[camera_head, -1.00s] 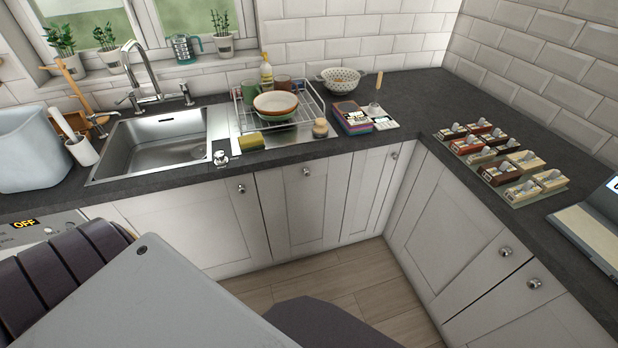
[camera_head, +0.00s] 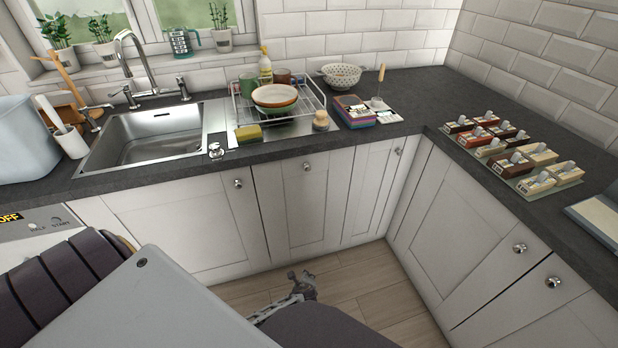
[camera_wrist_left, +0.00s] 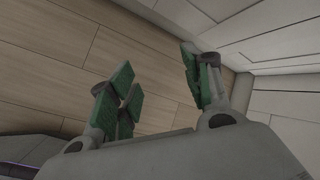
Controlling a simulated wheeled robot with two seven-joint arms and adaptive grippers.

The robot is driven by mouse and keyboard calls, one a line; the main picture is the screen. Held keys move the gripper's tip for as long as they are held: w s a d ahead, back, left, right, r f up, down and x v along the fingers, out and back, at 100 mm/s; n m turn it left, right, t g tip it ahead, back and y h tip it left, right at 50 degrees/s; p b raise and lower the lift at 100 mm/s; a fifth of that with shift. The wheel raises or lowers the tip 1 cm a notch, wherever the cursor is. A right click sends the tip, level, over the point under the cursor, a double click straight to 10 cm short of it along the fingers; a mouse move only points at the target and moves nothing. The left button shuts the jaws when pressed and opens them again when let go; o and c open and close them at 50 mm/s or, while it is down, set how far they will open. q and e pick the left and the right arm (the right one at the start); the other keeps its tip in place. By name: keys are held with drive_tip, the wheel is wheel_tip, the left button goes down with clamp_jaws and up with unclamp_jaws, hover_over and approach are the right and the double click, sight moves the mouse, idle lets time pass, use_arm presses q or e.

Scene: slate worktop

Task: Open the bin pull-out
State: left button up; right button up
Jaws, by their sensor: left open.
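Several white cabinet fronts with round metal knobs stand shut under the worktop. They include a wide front below the sink (camera_head: 180,225), a middle front (camera_head: 300,205), a narrow front (camera_head: 375,190) near the corner and fronts on the right run (camera_head: 460,230). No label shows which one is the bin pull-out. My left gripper (camera_head: 303,284) is low over the floor, in front of the middle front and apart from it. In the left wrist view its green-padded fingers (camera_wrist_left: 157,70) are spread and empty, with pale cabinet panels to the right. My right gripper is not in view.
The wooden floor (camera_head: 360,285) between the cabinet runs is clear. A white appliance (camera_head: 40,232) with an OFF display stands at left. The slate worktop (camera_head: 425,110) holds a dish rack (camera_head: 315,85), a colander (camera_head: 341,76) and a tray of small boxes.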

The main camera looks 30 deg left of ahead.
use_arm(q)
drive_tip(key=w+r+m+t+y+b, duration=0.2)
drive_tip(key=w+r+m+t, duration=0.1)
drive_tip(key=w+r, duration=0.7)
drive_tip(key=m+t+y+b, duration=0.3)
drive_tip(key=y+b, duration=0.2)
drive_tip(key=y, duration=0.2)
approach(308, 170)
drive_tip(key=v, duration=0.5)
drive_tip(key=shift+w+r, duration=0.15)
drive_tip(key=shift+w, duration=0.1)
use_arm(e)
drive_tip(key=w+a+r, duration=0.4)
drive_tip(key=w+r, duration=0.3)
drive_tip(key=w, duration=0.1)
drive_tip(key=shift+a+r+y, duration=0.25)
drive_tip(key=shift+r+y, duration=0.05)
use_arm(q)
drive_tip(key=b+x, duration=0.1)
drive_tip(key=x, duration=1.1)
drive_tip(key=shift+w+a, duration=0.15)
drive_tip(key=shift+a, duration=0.15)
drive_tip(key=shift+w+a+b, duration=0.3)
drive_tip(key=shift+w+a, duration=0.1)
drive_tip(key=shift+a, duration=0.05)
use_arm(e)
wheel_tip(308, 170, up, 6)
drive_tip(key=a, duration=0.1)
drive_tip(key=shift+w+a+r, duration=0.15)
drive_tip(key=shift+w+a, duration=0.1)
